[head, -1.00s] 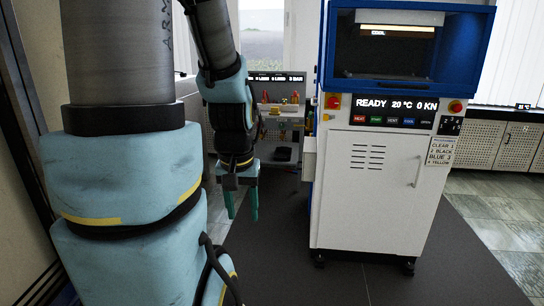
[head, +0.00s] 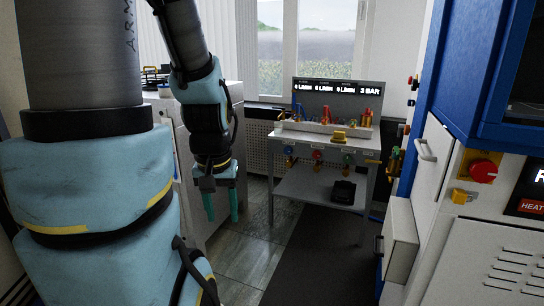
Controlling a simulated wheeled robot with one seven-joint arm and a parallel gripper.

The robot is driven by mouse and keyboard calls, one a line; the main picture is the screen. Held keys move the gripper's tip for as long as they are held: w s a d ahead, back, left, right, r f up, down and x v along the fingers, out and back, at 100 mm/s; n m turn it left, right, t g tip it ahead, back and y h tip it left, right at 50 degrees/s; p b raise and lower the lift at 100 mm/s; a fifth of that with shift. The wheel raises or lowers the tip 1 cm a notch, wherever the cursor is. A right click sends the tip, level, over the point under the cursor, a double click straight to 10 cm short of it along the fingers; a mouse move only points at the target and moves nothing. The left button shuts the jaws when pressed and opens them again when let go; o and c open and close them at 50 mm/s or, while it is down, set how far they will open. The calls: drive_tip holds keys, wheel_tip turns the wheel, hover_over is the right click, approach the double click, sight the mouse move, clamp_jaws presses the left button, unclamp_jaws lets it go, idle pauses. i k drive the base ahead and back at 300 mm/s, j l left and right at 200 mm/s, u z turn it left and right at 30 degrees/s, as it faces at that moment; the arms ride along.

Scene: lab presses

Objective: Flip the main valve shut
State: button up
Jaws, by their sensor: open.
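A grey bench (head: 327,139) with a readout board (head: 338,89) stands ahead; the board reads 4, 6 and 6 L/MIN and 3 BAR. Below its top hang several round valves: blue (head: 289,150), red (head: 318,155) and green (head: 348,159). A small yellow part (head: 372,162) sits at the bench's right front corner. I cannot tell which of these is the main valve or how it is set. My gripper (head: 222,208) hangs pointing down, left of the bench and apart from it, with its teal fingers open and empty.
A blue and white press (head: 470,190) stands close on the right, with a red knob (head: 483,172) and a grey box (head: 400,238) on its side. A cabinet (head: 195,190) stands left behind my arm. Dark mat (head: 310,262) and tiled floor lie open before the bench.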

sight(366, 160)
drive_tip(key=i+z, duration=0.15)
drive_tip(key=i, duration=0.4)
drive_tip(key=i+j+z, duration=0.15)
drive_tip(key=i, duration=0.4)
drive_tip(key=i+j+z, duration=0.15)
drive_tip(key=i, duration=0.35)
drive_tip(key=i+l+z, duration=0.1)
drive_tip(key=i+z, duration=0.2)
drive_tip(key=i, duration=0.25)
drive_tip(key=i+z, duration=0.35)
drive_tip(key=i, duration=0.15)
